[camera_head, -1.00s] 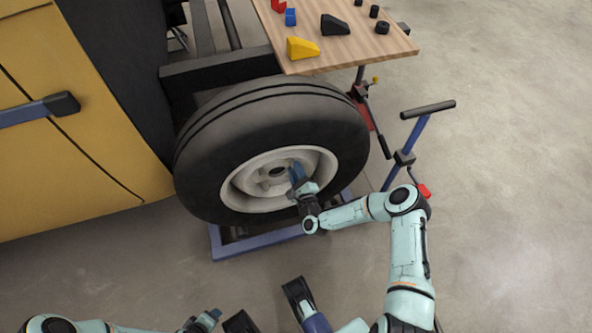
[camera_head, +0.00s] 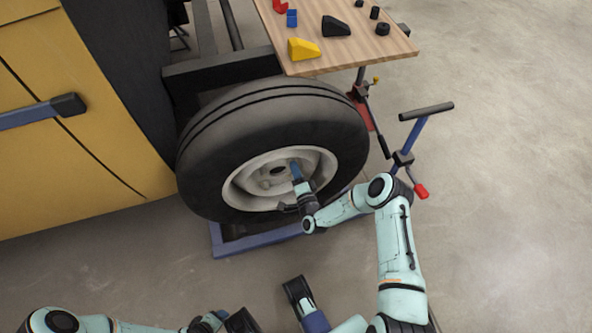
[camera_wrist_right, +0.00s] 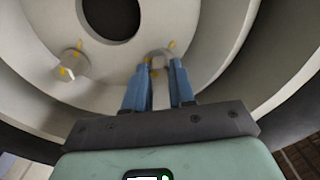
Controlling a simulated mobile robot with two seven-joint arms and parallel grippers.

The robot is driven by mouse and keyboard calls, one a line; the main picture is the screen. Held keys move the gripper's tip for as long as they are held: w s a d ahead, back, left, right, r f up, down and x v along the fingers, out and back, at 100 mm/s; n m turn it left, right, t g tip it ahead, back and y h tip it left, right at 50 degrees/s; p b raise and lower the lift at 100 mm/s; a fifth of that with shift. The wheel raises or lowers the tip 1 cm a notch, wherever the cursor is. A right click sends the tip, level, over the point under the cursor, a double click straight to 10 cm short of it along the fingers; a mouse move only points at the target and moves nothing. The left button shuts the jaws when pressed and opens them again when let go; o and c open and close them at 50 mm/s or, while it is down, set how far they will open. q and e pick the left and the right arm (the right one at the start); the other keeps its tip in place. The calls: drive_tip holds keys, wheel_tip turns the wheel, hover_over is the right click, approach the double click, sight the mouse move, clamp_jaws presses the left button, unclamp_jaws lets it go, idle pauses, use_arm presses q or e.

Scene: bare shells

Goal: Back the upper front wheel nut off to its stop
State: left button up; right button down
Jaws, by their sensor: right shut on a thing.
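The wheel (camera_head: 270,130) has a black tyre and a pale rim with a dark centre hole. My right gripper (camera_head: 295,168) reaches into the rim, to the right of the hub. In the right wrist view its two blue fingers (camera_wrist_right: 158,72) are shut on a pale wheel nut (camera_wrist_right: 159,56), partly hidden between them. Yellow marks show beside this nut. Another nut (camera_wrist_right: 74,65) with yellow marks sits free to the left on the wheel disc. My left gripper (camera_head: 214,318) is at the bottom edge, away from the wheel; its fingers are unclear.
A wooden table (camera_head: 385,45) with a yellow wedge (camera_head: 303,49) and small black parts stands behind the wheel. A blue stand with a black T-handle (camera_head: 426,111) is to the right. A blue frame (camera_head: 262,243) lies under the wheel. The floor at right is clear.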

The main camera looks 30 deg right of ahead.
use_arm(q)
drive_tip(key=shift+s+d+r, duration=0.15)
drive_tip(key=shift+s+r, duration=0.1)
drive_tip(key=shift+s, duration=0.05)
use_arm(e)
drive_tip(key=shift+d+f+n, duration=0.1)
drive_tip(key=shift+d+n, duration=0.05)
drive_tip(key=shift+n, duration=1.95)
drive_tip(key=c, duration=0.9)
unclamp_jaws()
drive_tip(key=shift+c, duration=0.2)
drive_tip(key=shift+s, duration=0.1)
use_arm(q)
drive_tip(key=shift+g+h, duration=0.4)
drive_tip(key=shift+g, duration=0.4)
drive_tip(key=s+r+p, duration=0.1)
drive_tip(key=s+d+r+p, duration=0.2)
drive_tip(key=s, duration=0.1)
use_arm(e)
drive_tip(key=v, duration=1.3)
drive_tip(key=shift+s, duration=0.1)
